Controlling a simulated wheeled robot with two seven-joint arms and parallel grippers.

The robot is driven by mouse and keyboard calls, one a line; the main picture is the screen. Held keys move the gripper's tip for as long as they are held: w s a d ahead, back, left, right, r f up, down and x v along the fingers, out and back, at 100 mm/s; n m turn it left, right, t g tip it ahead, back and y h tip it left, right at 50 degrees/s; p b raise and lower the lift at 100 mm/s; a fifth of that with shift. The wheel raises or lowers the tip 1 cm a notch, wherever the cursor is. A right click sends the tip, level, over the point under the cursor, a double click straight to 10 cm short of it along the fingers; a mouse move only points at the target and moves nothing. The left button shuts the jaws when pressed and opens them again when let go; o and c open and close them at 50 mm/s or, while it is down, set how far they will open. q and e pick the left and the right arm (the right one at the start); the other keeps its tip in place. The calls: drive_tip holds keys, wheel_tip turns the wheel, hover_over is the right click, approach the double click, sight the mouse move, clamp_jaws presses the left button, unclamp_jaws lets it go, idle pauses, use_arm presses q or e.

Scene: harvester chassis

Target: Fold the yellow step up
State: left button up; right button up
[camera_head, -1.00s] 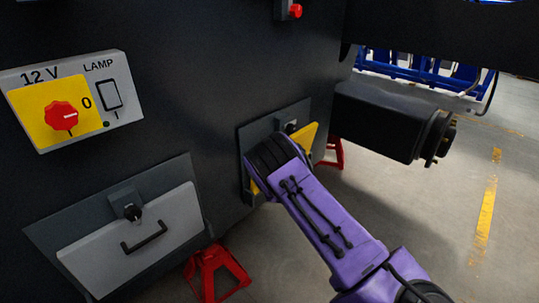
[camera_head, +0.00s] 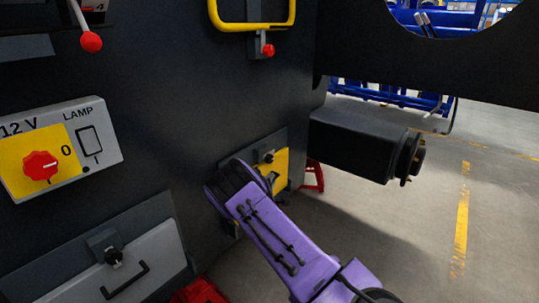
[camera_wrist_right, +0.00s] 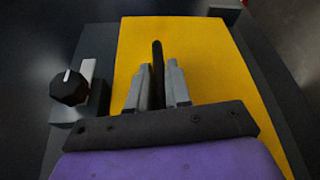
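The yellow step (camera_head: 281,170) is a flat yellow panel at a dark mounting plate low on the dark chassis wall. My right gripper (camera_head: 240,185) is in front of it and hides much of it in the head view. In the right wrist view the yellow step (camera_wrist_right: 215,70) fills the middle. A thin dark handle (camera_wrist_right: 157,70) stands on it between the two grey fingers of my right gripper (camera_wrist_right: 158,85), which look closed closely around it. A dark latch knob (camera_wrist_right: 70,88) is left of the panel. My left gripper is not in view.
A black cylinder housing (camera_head: 355,145) juts out right of the step. A red stand (camera_head: 314,176) is behind it. At left are a 12 V switch panel (camera_head: 95,140) and a grey door (camera_head: 150,262). A yellow loop handle (camera_head: 213,12) is above. Open floor lies right.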

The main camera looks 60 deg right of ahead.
drive_tip(key=shift+o, duration=1.3)
drive_tip(key=shift+r, duration=0.1)
drive_tip(key=f+v, duration=0.1)
drive_tip(key=v, duration=0.9)
drive_tip(key=shift+a+r+p, duration=0.3)
drive_tip(key=shift+r+p, duration=0.1)
drive_tip(key=shift+r, duration=0.05)
